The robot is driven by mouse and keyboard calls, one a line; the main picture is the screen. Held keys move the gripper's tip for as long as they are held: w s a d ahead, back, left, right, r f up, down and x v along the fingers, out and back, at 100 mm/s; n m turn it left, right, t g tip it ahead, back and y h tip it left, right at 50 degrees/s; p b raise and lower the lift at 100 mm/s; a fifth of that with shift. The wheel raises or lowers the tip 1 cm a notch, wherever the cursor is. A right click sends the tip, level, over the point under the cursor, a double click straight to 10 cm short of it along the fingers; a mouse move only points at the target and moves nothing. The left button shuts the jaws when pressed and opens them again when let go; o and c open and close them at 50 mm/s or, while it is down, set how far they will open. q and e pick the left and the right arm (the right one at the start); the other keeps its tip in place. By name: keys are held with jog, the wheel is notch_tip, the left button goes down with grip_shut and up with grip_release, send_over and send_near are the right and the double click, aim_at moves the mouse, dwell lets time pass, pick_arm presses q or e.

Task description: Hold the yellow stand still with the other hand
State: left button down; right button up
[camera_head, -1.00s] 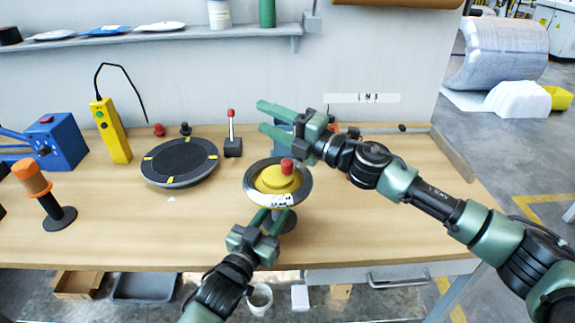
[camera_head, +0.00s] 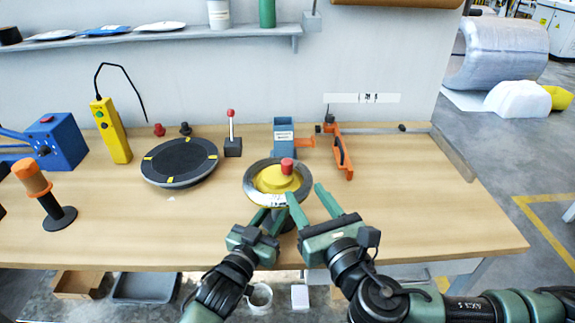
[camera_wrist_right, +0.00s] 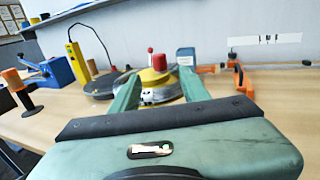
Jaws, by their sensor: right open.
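The yellow stand (camera_head: 268,181) has a red knob (camera_head: 287,166) on top and a grey ring around it. It stands upright on the table, and its dark base is partly hidden by my grippers. My left gripper (camera_head: 271,212) is at the stand's front, its fingertips under the ring's edge; whether they grip anything is hidden. My right gripper (camera_head: 306,192) is open just right of the stand, fingers pointing away from me. In the right wrist view the yellow stand (camera_wrist_right: 150,77) shows between and beyond the open fingers; contact cannot be told.
A black turntable (camera_head: 180,160) lies left of the stand, with a red-knobbed lever (camera_head: 232,147) between them. Behind are a blue dispenser (camera_head: 284,136) and an orange tool (camera_head: 343,158). The table's right side is clear.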

aim_at(290, 170)
jog(key=x, duration=1.1)
grip_shut()
